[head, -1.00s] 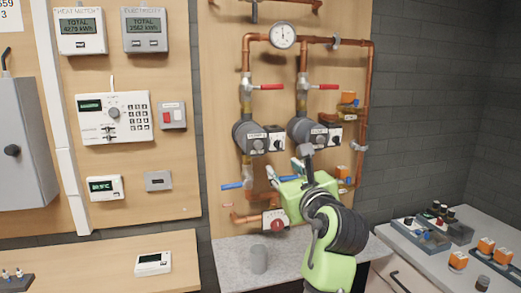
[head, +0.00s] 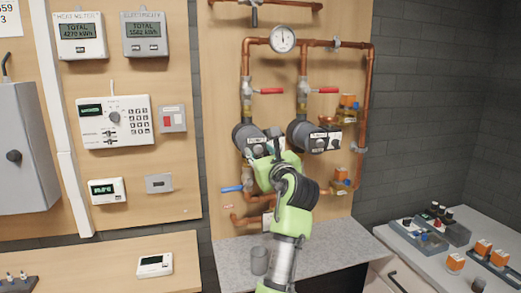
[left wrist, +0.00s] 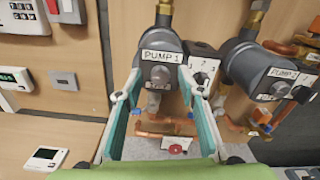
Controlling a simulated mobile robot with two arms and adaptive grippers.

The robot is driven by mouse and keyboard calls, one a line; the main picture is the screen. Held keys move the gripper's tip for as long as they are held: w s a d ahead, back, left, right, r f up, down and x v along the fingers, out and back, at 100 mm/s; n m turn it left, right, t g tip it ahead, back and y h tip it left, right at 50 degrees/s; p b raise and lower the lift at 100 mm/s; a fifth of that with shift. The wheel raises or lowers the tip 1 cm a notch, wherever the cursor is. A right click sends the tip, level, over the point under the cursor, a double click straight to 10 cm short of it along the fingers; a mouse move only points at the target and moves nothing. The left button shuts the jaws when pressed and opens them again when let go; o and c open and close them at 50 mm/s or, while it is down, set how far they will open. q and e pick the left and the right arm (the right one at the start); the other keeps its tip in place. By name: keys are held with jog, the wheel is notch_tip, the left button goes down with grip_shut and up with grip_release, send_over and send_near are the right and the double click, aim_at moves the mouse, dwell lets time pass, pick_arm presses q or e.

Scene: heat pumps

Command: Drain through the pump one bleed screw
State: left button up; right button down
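Pump one (left wrist: 162,66), a dark round pump labelled "PUMP 1", sits on the left pipe; it also shows in the head view (head: 240,133). A small bleed screw (left wrist: 160,75) is in the middle of its face. My left gripper (head: 264,150) is in front of pump one and partly covers it. In the left wrist view its teal fingers (left wrist: 163,84) are spread, with the pump face framed between them and nothing held. I cannot tell how far the fingertips are from the screw. My right gripper is not in view.
Pump two (left wrist: 262,75) is close on the right. A pump switch box (left wrist: 203,68) sits beside pump one. Red-handled (head: 270,90) and blue-handled (head: 232,188) valves stick out from copper pipes. A grey cup (head: 260,262) stands on the grey shelf (head: 330,243) below.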

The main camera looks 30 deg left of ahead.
pick_arm(q)
jog(key=shift+w+a, duration=0.1)
jog(key=shift+a, duration=0.05)
grip_shut()
